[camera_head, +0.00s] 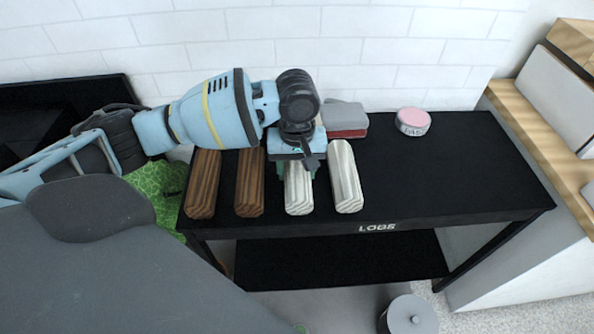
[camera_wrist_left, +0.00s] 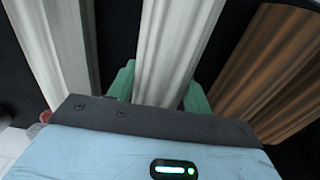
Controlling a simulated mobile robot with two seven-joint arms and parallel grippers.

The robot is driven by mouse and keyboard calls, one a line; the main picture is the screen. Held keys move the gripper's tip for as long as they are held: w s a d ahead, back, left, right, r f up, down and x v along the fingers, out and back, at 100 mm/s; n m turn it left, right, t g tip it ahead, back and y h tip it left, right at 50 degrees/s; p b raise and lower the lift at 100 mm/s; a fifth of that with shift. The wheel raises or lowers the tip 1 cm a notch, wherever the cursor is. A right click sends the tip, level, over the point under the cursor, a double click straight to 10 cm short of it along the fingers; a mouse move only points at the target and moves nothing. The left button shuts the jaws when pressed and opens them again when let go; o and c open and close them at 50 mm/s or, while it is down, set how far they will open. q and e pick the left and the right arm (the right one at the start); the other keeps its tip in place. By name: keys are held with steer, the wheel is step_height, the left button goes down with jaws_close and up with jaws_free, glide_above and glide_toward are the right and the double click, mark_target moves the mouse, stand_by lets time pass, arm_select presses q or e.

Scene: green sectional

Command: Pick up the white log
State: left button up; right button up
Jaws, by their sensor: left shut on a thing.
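Two white logs lie side by side on the black table (camera_head: 450,180). My left gripper (camera_head: 299,168) is over the left white log (camera_head: 298,195), with its green fingers on either side of it, shut on it. In the left wrist view this log (camera_wrist_left: 178,45) runs between the green fingers (camera_wrist_left: 160,92). The gripper covers the log's far part in the head view. The other white log (camera_head: 345,178) lies just to the right, apart from the gripper; it shows at the left of the wrist view (camera_wrist_left: 50,45). My right gripper is not in view.
Two brown logs (camera_head: 204,180) (camera_head: 250,180) lie left of the held log. A grey and red block (camera_head: 345,120) and a round pink-topped tin (camera_head: 412,121) stand at the back. The table's right half is clear. A white tiled wall (camera_head: 380,50) is behind.

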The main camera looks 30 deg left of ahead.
mark_target(297, 163)
arm_select(q)
step_height(297, 163, up, 8)
steer(key=shift+r+p, duration=0.25)
steer(key=shift+p, duration=0.75)
steer(key=shift+r, duration=0.75)
steer(key=s+d+r+m, duration=0.1)
steer(key=d+r+m, duration=0.15)
steer(key=d, duration=0.35)
steer(key=s+d+r+m, duration=0.1)
steer(key=s+d+r, duration=0.15)
steer(key=d, duration=0.25)
steer(key=s+d+r+m, duration=0.3)
steer(key=s+d+m, duration=0.1)
steer(key=s+d, duration=0.3)
steer(key=shift+s+d+r, duration=0.25)
steer(key=shift+s+d, duration=0.15)
steer(key=shift+s, duration=0.65)
